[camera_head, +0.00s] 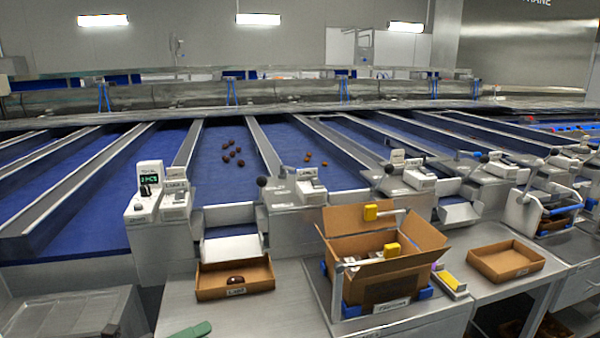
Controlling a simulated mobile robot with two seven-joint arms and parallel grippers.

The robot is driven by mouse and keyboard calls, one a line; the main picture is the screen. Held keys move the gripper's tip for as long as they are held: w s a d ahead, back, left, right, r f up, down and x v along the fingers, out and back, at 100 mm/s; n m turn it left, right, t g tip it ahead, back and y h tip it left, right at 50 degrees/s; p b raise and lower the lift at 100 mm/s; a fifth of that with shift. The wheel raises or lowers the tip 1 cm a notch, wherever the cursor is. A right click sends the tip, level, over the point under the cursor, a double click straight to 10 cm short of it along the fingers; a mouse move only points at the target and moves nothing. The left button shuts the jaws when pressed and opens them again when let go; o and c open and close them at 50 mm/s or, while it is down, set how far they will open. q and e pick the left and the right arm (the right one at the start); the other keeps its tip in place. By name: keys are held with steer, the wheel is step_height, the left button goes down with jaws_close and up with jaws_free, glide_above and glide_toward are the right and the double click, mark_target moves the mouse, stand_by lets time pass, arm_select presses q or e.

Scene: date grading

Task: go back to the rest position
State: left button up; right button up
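Neither of my grippers shows in the head view, and no part of my arms is seen. An open cardboard box (385,290) with its flaps up stands in a blue-cornered holder on the steel bench; its contents are partly hidden by the flaps. A shallow brown tray (207,288) to its left holds dark dates (236,280). Another shallow brown tray (506,260) to the right looks empty. Several dark dates (233,152) lie on the blue belt, and a few lighter ones (308,158) lie on the lane to the right.
Blue lanes with grey dividers (262,145) run behind the bench. A green object (190,330) lies at the front edge. A yellow-topped block (451,282) sits beside the box. Bare bench (275,310) shows between tray and box.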

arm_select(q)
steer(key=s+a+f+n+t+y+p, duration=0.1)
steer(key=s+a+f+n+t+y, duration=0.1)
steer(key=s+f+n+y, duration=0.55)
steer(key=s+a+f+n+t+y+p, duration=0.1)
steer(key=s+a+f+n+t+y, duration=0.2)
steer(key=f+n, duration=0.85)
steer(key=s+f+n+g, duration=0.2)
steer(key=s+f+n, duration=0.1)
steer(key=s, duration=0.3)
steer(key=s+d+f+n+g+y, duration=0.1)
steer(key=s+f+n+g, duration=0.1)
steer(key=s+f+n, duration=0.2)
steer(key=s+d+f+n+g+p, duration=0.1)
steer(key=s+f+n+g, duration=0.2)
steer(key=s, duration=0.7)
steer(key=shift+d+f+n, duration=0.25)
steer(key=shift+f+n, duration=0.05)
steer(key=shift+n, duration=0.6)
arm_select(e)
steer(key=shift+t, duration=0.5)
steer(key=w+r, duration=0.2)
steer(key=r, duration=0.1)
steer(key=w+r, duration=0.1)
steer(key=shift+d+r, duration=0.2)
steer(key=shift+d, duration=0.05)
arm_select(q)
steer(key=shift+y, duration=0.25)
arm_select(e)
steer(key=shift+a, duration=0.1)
